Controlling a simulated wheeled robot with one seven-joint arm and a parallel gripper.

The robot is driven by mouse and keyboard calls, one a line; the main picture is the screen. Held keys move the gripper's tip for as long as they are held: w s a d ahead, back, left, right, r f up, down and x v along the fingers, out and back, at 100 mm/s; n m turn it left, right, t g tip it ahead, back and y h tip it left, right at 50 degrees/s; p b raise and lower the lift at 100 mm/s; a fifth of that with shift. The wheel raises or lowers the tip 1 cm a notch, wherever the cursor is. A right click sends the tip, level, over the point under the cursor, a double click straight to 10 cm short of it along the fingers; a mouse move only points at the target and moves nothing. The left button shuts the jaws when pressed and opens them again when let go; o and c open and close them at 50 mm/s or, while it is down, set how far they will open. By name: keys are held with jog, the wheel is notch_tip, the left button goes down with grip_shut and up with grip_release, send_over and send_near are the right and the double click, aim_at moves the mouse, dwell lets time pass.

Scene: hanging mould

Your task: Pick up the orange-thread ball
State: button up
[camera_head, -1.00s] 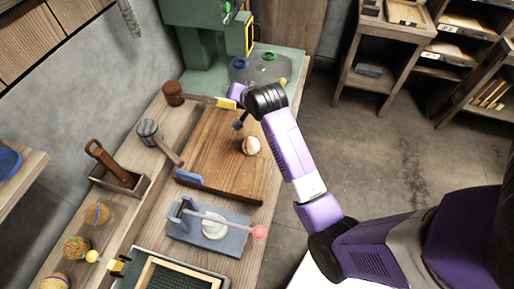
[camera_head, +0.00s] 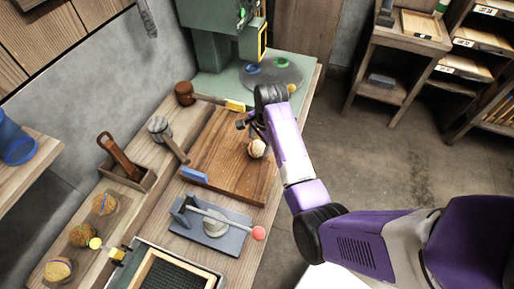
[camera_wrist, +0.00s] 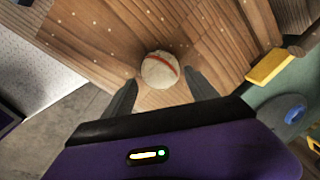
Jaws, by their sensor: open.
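The orange-thread ball (camera_head: 257,148) is pale with an orange-red band and rests on a brown wooden board (camera_head: 225,165). In the wrist view the ball (camera_wrist: 160,70) lies just ahead of my gripper (camera_wrist: 161,80), roughly centred between the two spread dark fingertips. The fingers are open and hold nothing. In the head view my gripper (camera_head: 250,124) is above and beside the ball, and my arm partly covers the ball's right edge. I cannot tell how high the fingertips are above the board.
A yellow block (camera_head: 235,106) and a blue block (camera_head: 194,175) sit at the board's edges. A metal-headed mallet (camera_head: 160,127) lies left of it. A blue-grey fixture with a pink-tipped lever (camera_head: 258,233) stands in front. A green machine (camera_head: 205,45) stands behind.

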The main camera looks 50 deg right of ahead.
aim_at(259, 144)
jog(key=shift+w+d+f, duration=0.1)
jog(key=shift+w+f, duration=0.1)
jog(key=shift+f, duration=0.6)
jog(key=shift+w+d+f, duration=0.1)
jog(key=shift+w+f, duration=0.05)
jog(key=shift+f, duration=0.65)
jog(key=shift+a, duration=0.1)
jog(key=c, duration=1.2)
jog(key=shift+c, duration=0.2)
